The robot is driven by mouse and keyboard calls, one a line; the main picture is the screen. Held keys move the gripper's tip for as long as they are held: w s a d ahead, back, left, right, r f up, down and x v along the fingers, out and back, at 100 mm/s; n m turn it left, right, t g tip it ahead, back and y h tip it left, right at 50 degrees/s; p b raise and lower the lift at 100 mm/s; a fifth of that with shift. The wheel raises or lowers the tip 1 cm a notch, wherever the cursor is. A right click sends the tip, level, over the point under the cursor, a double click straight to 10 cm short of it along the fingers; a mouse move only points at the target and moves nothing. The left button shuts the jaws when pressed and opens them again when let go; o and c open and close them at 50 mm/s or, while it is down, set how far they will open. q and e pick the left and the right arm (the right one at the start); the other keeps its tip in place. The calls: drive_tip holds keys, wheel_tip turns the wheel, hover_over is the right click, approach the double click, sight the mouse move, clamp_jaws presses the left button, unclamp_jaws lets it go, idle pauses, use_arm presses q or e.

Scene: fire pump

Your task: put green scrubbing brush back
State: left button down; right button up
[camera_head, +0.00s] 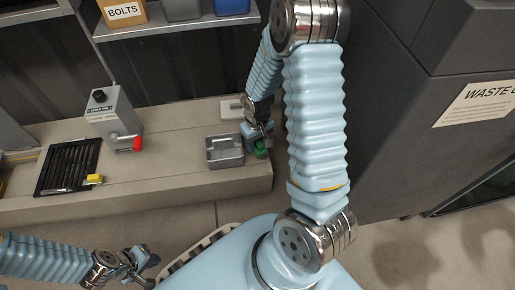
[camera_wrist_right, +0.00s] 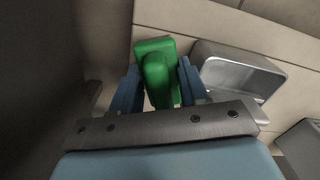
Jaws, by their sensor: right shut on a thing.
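The green scrubbing brush (camera_head: 261,148) is at the right end of the long bench, just right of the metal tray (camera_head: 226,152). My right gripper (camera_head: 258,136) is shut on it from above. In the right wrist view the green brush (camera_wrist_right: 156,72) sits between the two blue fingers of my right gripper (camera_wrist_right: 155,88), with the metal tray (camera_wrist_right: 240,75) close on its right. I cannot tell whether the brush touches the bench. My left gripper (camera_head: 146,271) is low at the left, away from the bench, and looks empty; its fingers seem apart.
A grey box with a red-handled lever (camera_head: 112,115) and a black slotted mat (camera_head: 68,166) with a yellow piece (camera_head: 95,179) are on the left of the bench. A shelf with a bolts bin (camera_head: 123,12) hangs above. A dark waste cabinet (camera_head: 400,120) stands close on the right.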

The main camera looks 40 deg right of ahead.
sight(257, 148)
drive_tip(key=shift+w+d+f, duration=0.15)
drive_tip(key=shift+f, duration=0.2)
drive_tip(key=shift+w+d+f+b, duration=0.15)
drive_tip(key=shift+f+b, duration=0.55)
drive_tip(key=shift+f, duration=0.95)
drive_tip(key=shift+f, duration=0.2)
drive_tip(key=o, duration=0.8)
drive_tip(key=shift+c, duration=0.2)
